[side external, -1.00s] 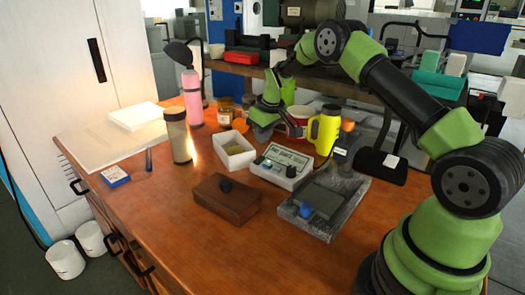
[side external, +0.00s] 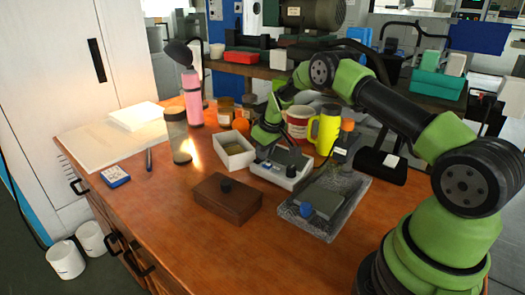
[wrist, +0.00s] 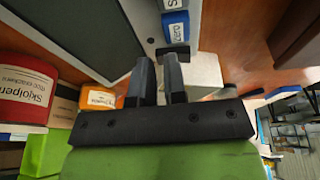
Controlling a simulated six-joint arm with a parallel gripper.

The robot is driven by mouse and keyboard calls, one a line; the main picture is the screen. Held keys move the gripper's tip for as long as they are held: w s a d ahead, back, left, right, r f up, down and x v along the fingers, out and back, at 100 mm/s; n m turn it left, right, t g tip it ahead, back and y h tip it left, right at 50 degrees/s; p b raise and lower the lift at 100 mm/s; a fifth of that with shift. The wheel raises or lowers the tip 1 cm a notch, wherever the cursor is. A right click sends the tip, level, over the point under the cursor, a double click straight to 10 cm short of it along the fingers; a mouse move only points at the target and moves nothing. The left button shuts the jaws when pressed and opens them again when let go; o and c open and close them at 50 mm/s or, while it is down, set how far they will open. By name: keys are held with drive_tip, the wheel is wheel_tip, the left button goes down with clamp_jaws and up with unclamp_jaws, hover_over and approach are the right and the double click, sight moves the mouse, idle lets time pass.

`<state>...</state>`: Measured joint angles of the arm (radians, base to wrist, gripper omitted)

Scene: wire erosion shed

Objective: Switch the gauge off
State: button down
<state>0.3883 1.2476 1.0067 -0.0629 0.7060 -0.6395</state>
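The gauge (side external: 283,174) is a white box with a sloped front on the table. My gripper (side external: 262,148) is low over its left part and hides part of its face. In the wrist view, the gauge's large dark screen (wrist: 80,35) shows no digits. A blue button marked zero (wrist: 175,25) sits on its white face, with another blue part above. A small black block (wrist: 173,49), perhaps a switch, is just beyond my fingertips (wrist: 158,57). I cannot tell whether they touch it. My two fingers are close together with a narrow gap and nothing seen between them.
A brown box (side external: 227,200) with a black knob stands in front. A grey slab (side external: 325,222) with a blue knob is to the right. A white open tray (side external: 234,150) is left of the gauge. A red mug (side external: 297,123) and yellow mug (side external: 326,132) stand behind.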

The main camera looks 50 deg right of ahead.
drive_tip(key=shift+f, duration=0.4)
drive_tip(key=shift+a, duration=0.9)
drive_tip(key=r, duration=0.3)
drive_tip(key=d+r, duration=0.1)
drive_tip(key=r, duration=0.1)
drive_tip(key=shift+r, duration=0.3)
drive_tip(key=v, duration=0.9)
drive_tip(key=shift+d, duration=0.55)
drive_tip(key=shift+s+r, duration=0.1)
